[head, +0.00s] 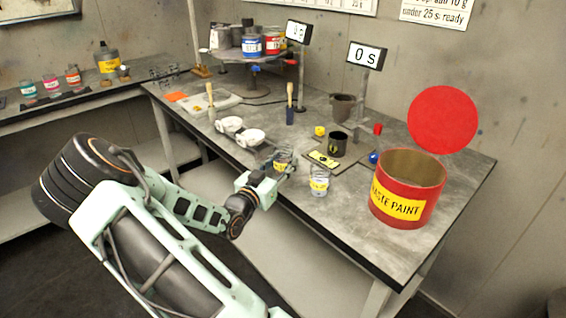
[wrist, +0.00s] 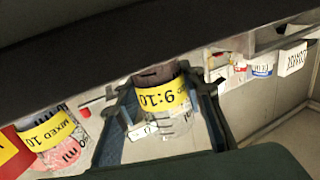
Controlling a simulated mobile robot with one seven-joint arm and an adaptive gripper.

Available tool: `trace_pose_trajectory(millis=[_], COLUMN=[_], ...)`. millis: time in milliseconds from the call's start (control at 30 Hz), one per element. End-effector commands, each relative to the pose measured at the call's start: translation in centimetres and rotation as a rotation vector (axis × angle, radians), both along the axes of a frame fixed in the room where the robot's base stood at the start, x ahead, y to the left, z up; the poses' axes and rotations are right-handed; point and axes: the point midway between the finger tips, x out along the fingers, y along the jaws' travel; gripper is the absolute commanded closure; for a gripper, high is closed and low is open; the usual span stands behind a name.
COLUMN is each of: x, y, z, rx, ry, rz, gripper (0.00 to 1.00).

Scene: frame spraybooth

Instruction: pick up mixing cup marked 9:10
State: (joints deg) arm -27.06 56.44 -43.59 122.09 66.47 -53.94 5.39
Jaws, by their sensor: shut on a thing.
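The mixing cup marked 9:10 (wrist: 165,97) is clear with a yellow label, and shows upside down in the wrist view between the two fingers of my gripper (wrist: 163,118). In the head view the cup (head: 282,158) shows at the front edge of the grey workbench (head: 372,235), with my gripper (head: 284,167) shut around it. I cannot tell whether its base touches the bench. A second clear cup with a yellow label (head: 319,184) stands just to the right; in the wrist view its label (wrist: 47,132) reads "MIXED 10".
A red waste paint bucket (head: 408,200) stands at the right. A black cup (head: 338,145) and a yellow-labelled plate (head: 322,159) lie behind the held cup. A display (head: 366,56) reads "0 s".

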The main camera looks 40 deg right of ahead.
Motion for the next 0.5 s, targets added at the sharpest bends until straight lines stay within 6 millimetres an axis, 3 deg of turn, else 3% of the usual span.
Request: trace_pose_trajectory(millis=[167, 333, 500], x=[0.0, 0.0, -3.2], y=[0.0, 0.0, -0.3], z=[1.3, 3.8, 7.6], rx=[0.0, 0.001, 0.0], ry=[-0.001, -0.004, 0.0], rz=[0.0, -0.001, -0.003], gripper=[0.9, 0.9, 0.9])
